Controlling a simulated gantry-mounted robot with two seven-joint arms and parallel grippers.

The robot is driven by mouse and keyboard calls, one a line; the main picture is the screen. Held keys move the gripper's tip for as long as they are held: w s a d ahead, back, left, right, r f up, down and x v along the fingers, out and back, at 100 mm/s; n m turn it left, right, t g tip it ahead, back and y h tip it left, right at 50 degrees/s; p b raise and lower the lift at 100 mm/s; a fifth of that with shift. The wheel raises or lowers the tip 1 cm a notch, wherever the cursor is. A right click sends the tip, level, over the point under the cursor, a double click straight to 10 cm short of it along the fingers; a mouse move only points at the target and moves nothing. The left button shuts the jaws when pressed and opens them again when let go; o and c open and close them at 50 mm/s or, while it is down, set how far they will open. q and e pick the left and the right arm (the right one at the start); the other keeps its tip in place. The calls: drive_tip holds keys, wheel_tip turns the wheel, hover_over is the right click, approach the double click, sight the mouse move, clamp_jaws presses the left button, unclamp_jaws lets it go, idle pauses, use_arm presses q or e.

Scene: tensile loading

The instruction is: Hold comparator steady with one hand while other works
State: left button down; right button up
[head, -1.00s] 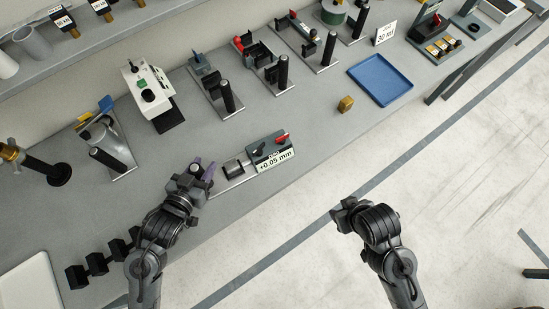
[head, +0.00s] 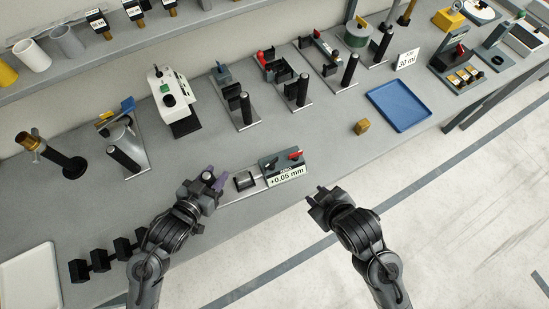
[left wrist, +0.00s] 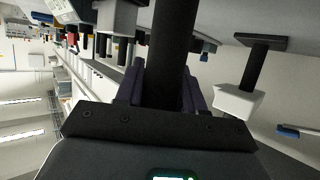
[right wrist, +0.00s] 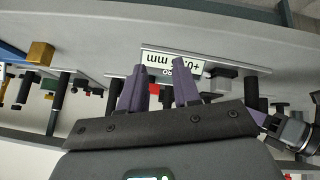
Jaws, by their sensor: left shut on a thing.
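The comparator (head: 283,170) is a grey device on a flat plate with a red lever, a black knob and a "+0.05 mm" label. It lies near the bench's front edge. Its label also shows upside down in the right wrist view (right wrist: 172,62). My left gripper (head: 214,181) is at the plate's left end, shut on a black upright post (left wrist: 174,50), which appears to be the comparator's handle. My right gripper (head: 315,194) is open and empty, just off the comparator's front right side; its parted purple fingers (right wrist: 160,92) point toward the label.
A brass block (head: 361,127) and a blue tray (head: 400,106) lie to the right. Several fixtures with black posts stand behind, beside a white machine (head: 172,100). Black weights (head: 101,260) and a white tray (head: 32,280) are at front left. Bench between comparator and brass block is clear.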

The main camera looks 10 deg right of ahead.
drive_tip(key=w+a+r+n+t+y, duration=0.2)
drive_tip(key=w+a+r+n+y, duration=0.1)
drive_tip(key=w+a+r+n, duration=0.25)
drive_tip(key=w+a+r+n+t+y, duration=0.1)
drive_tip(key=w+a+r+n+y, duration=0.15)
drive_tip(key=a+r+n, duration=0.5)
drive_tip(key=s+a+r+n+g+y, duration=0.1)
drive_tip(key=a+n+y, duration=0.1)
drive_tip(key=a+n, duration=0.25)
drive_tip(key=s+a+r+n+y, duration=0.1)
drive_tip(key=a+r+n+y, duration=0.15)
drive_tip(key=a, duration=0.35)
drive_tip(key=n+g+h, duration=0.8)
drive_tip(key=n+g, duration=0.4)
drive_tip(key=n, duration=2.2)
approach(272, 165)
drive_tip(key=x, duration=0.7)
drive_tip(key=shift+a, duration=0.3)
